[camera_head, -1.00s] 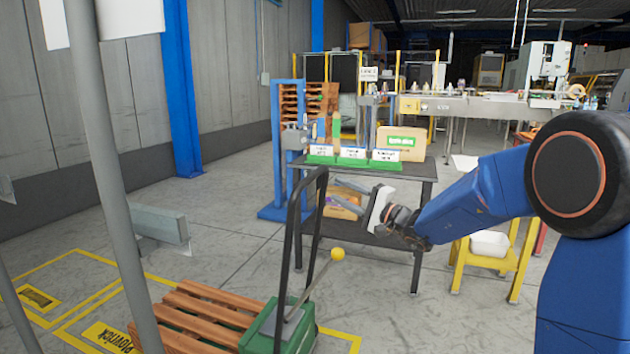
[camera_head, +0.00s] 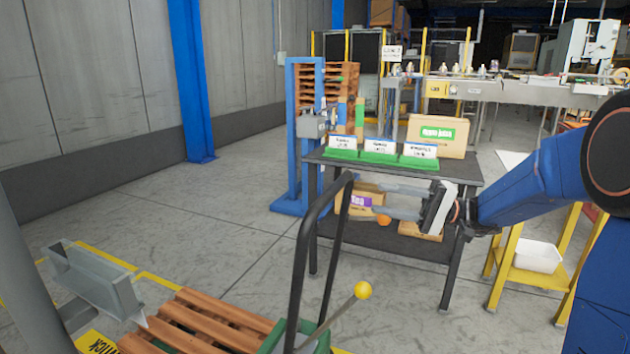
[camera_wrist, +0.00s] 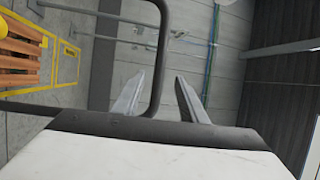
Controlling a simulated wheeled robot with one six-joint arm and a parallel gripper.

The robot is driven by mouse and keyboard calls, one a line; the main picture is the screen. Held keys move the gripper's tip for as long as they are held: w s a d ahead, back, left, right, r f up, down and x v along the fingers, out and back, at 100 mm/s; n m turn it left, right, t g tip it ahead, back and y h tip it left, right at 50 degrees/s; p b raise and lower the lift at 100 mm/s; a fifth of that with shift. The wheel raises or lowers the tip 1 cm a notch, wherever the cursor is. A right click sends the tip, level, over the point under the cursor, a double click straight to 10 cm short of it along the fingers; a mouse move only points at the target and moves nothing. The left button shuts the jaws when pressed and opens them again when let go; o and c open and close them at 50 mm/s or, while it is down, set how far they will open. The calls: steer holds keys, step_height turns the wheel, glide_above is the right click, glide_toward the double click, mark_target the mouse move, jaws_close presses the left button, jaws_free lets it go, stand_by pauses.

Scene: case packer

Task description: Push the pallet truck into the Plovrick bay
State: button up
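The pallet truck has a green body (camera_head: 318,343), a tall black handle frame (camera_head: 301,262) and a lever with a yellow ball (camera_head: 362,290). It is at the bottom of the head view, cut off by the lower edge. A slatted wooden pallet (camera_head: 205,330) sits at its left. The Plovrick floor label (camera_head: 97,343) and yellow line show partly at lower left; most of the bay is hidden or out of frame. My gripper (camera_head: 358,198) is open at the handle's upper right. In the wrist view the black handle bar (camera_wrist: 160,60) appears between its separated fingers; contact cannot be told.
A dark table (camera_head: 400,170) with green label stands and an apple juice box (camera_head: 437,136) stands behind the handle. A yellow stand with a white bin (camera_head: 538,256) is at right. A grey metal beam (camera_head: 95,280) is at lower left. The floor toward the wall is clear.

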steer(key=s+a+r, duration=0.1)
steer(key=a+r, duration=0.2)
steer(key=a, duration=1.4)
steer(key=shift+r, duration=0.1)
steer(key=shift+a, duration=0.1)
jaws_close()
